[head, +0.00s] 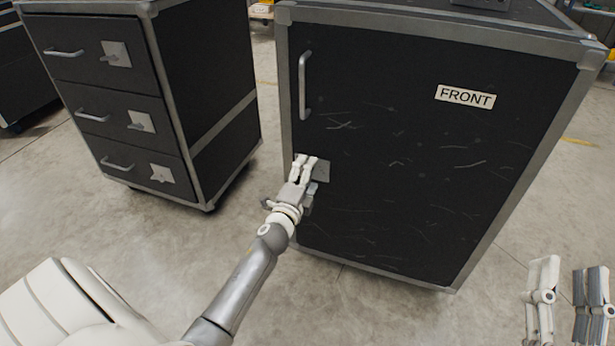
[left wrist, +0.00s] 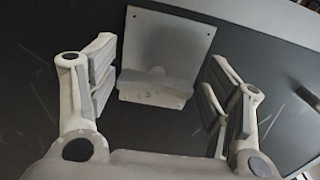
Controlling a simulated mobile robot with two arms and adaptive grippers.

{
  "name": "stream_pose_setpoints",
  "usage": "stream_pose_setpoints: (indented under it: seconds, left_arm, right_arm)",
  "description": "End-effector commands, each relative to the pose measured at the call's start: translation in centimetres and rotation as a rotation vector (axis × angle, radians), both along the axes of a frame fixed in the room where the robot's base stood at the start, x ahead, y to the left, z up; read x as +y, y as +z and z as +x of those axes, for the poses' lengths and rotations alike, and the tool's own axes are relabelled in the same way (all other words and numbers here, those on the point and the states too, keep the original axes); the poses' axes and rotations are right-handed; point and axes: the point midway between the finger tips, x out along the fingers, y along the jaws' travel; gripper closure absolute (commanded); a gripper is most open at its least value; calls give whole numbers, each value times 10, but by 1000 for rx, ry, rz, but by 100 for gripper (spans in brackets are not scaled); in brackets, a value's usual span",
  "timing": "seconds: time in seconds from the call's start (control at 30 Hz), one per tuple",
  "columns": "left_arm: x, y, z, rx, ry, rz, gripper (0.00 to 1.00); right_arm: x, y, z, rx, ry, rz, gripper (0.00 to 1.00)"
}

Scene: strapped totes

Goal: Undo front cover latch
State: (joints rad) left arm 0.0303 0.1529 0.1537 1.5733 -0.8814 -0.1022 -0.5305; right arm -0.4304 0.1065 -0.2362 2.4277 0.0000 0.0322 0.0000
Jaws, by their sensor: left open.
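The front cover (head: 400,185) is the black scratched door of the case marked FRONT. Its latch (head: 322,172) is a grey plate near the door's left edge, partly hidden by my left gripper (head: 305,162). In the left wrist view the latch plate (left wrist: 168,38) shows with a pale worn tab (left wrist: 155,88) standing out from it. My left gripper (left wrist: 160,75) is open, with one finger on each side of the tab and visible gaps to it. My right gripper (head: 567,285) is open and empty at the lower right, away from the case.
A vertical handle (head: 305,86) is on the door above the latch, and a FRONT label (head: 465,97) is at upper right. A black drawer cabinet (head: 120,95) with several handles and latch plates stands to the left. The concrete floor (head: 60,200) in front is clear.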

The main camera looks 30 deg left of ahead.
Motion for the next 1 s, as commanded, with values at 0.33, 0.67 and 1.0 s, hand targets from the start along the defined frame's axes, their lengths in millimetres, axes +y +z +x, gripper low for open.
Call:
stream_pose_setpoints:
  seconds: [0.33,0.67,1.0]
  left_arm:
    - [-2,-2,-3,3,-3,-1,25]
    - [-14,-3,-51,5,-3,-1,25]
    - [-27,-2,-106,2,-1,-4,25]
  right_arm:
    - [0,0,-1,1,1,-1,60]
    - [0,0,0,1,1,-1,60]
    - [0,0,0,1,1,-1,60]
